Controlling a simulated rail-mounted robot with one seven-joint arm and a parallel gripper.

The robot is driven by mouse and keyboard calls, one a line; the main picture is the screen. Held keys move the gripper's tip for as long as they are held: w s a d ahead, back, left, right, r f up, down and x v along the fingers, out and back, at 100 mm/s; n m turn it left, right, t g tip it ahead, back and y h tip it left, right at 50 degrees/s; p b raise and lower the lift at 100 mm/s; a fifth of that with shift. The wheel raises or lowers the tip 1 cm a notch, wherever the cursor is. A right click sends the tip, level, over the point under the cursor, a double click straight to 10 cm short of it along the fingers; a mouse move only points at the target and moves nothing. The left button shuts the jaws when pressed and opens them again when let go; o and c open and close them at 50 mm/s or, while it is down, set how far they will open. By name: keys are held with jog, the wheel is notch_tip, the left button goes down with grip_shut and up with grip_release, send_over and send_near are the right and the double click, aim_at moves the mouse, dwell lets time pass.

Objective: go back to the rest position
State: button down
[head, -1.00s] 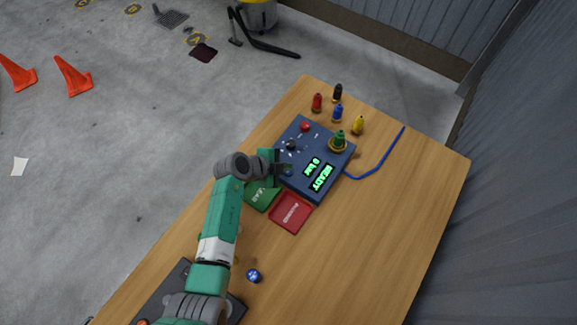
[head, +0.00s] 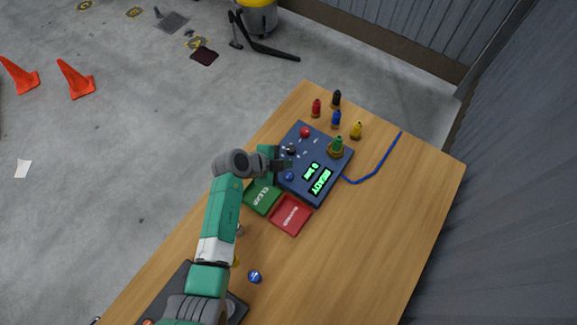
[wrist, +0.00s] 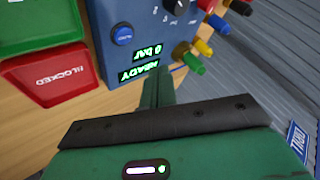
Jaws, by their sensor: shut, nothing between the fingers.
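My gripper (head: 284,164) is shut and empty. In the head view it hangs over the left edge of the dark blue control box (head: 318,193), close to its blue button (head: 289,176). The box's green display (head: 317,178) reads READY and 0 bar. In the wrist view the closed fingers (wrist: 158,88) point toward the box (wrist: 110,60), with its display (wrist: 142,62) beyond them and the blue button (wrist: 122,34) to their left. I cannot tell the exact height of the fingers above the box.
A green CLEAR tray (head: 262,199) and a red tray (head: 291,215) lie beside the box. A blue cap (head: 255,277) lies nearer. The wooden table's right side (head: 390,215) is mostly clear.

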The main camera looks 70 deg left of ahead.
jog(key=shift+f, duration=0.1)
dwell(0.7)
jog(key=w+d+r+n+t+y, duration=0.1)
jog(key=w+d+r, duration=0.2)
jog(key=w+r, duration=0.45)
jog(key=w+d+r+t, duration=0.25)
jog(key=w+r, duration=0.25)
jog(key=r, duration=0.6)
jog(key=w+d+r+n+t+y, duration=0.1)
jog(key=w+d+r, duration=0.4)
jog(key=r, duration=0.4)
jog(key=w+d+r+n+t, duration=0.1)
jog(key=w+d+r+t, duration=0.1)
jog(key=d+r, duration=0.55)
jog(key=w+d+r+t, duration=0.2)
jog(key=d+r, duration=0.3)
jog(key=r, duration=0.6)
jog(key=s+d+r+n+t+h, duration=0.25)
jog(key=s+d+r, duration=0.35)
jog(key=d+r, duration=0.35)
jog(key=s+d+r+n+t+h, duration=0.1)
jog(key=s+d+r+t, duration=0.35)
jog(key=d+r, duration=0.5)
notch_tip(320, 180, up, 18)
jog(key=s+p, duration=0.2)
jog(key=p, duration=1.3)
jog(key=shift+s+a, duration=0.15)
jog(key=shift+a, duration=0.3)
